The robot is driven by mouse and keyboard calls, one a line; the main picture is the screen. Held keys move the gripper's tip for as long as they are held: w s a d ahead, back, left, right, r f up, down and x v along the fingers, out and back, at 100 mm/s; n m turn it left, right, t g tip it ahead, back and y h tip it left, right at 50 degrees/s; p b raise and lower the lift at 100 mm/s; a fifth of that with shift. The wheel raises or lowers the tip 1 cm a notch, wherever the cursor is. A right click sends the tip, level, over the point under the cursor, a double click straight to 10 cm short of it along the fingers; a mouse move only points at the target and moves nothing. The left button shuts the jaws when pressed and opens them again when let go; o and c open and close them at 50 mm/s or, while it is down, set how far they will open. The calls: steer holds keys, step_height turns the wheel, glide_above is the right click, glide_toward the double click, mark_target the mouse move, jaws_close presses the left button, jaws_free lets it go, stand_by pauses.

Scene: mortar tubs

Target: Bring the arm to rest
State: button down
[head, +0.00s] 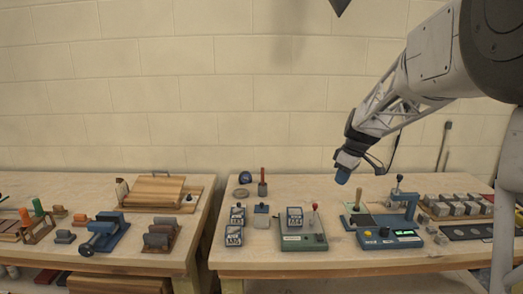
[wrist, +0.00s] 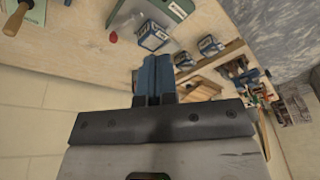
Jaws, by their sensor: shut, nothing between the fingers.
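My gripper (head: 342,175) hangs above the right workbench in the head view, in the air in front of the block wall. Its blue fingers (wrist: 152,76) are together in the wrist view, with nothing held between them. The arm reaches in from the upper right of the head view. The gripper is clear of both.
The right workbench (head: 260,262) also holds small labelled boxes (head: 234,235), a dark tray (head: 468,232) and several grey blocks (head: 458,206). A gap separates it from the left workbench (head: 130,262), which bears a blue vise (head: 103,232) and wooden boards (head: 152,191). The air around the gripper is free.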

steer(key=s+a+r+m+h, duration=0.1)
steer(key=s+a+m, duration=0.15)
steer(key=s, duration=0.85)
steer(key=s+a+r+m+t, duration=0.1)
steer(key=s+a+m, duration=0.15)
steer(key=s, duration=0.85)
steer(key=s+a+m+h, duration=0.1)
steer(key=s+a+m, duration=0.15)
steer(key=s, duration=0.85)
steer(key=s+f+m, duration=0.3)
steer(key=s+f, duration=0.1)
steer(key=s, duration=0.7)
steer(key=shift+s+d+h, duration=0.2)
steer(key=shift+s+h, duration=0.1)
steer(key=shift+f, duration=0.1)
